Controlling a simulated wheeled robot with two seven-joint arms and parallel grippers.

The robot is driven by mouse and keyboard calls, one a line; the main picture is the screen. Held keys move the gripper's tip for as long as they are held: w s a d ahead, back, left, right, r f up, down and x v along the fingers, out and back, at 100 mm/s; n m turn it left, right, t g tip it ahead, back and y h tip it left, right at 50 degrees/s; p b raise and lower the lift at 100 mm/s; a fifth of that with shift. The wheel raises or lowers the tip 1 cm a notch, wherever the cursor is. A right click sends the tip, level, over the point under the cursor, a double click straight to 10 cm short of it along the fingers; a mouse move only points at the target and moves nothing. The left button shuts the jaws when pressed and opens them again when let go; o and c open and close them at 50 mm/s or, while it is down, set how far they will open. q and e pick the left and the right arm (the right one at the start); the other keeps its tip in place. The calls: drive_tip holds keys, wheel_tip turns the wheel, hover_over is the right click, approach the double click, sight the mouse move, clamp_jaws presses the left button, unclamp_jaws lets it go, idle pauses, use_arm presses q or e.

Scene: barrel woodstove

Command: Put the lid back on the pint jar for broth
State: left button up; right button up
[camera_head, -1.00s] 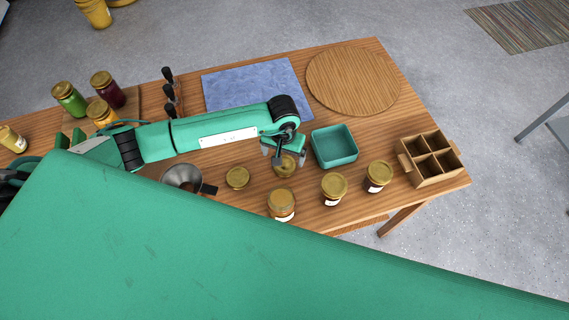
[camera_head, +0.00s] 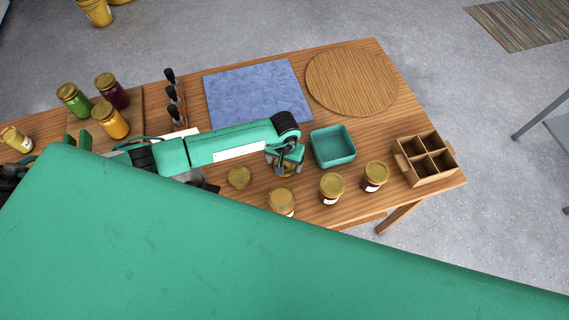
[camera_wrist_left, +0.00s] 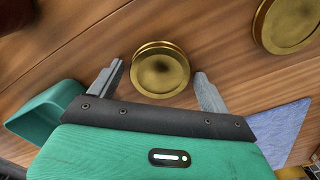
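My left gripper (camera_head: 284,170) points down over a round gold-coloured piece (camera_head: 284,166), which it partly covers. In the left wrist view the gripper (camera_wrist_left: 160,85) is open, and this gold disc (camera_wrist_left: 160,70) shows between and just beyond its two fingertips, without visible contact. I cannot tell whether it is a loose lid or a lidded jar. A flat gold disc (camera_head: 239,177) lies on the table to the left; a gold disc shows at the wrist view's upper right (camera_wrist_left: 290,22). Gold-topped jars stand in front (camera_head: 281,200) and to the right (camera_head: 332,187) (camera_head: 375,176). My right gripper is out of view.
A teal square tray (camera_head: 350,157) stands close right of the gripper, with a divided cardboard box (camera_head: 402,168) beyond. A blue mat (camera_head: 250,85) and round wooden board (camera_head: 350,80) lie behind. A funnel (camera_head: 210,187) is mostly hidden by my arm. Green, red and orange jars stand left.

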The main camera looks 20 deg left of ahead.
sight(284, 164)
use_arm(q)
drive_tip(key=c, duration=0.7)
wheel_tip(284, 164, up, 20)
drive_tip(key=b, duration=0.6)
drive_tip(key=shift+b, duration=0.3)
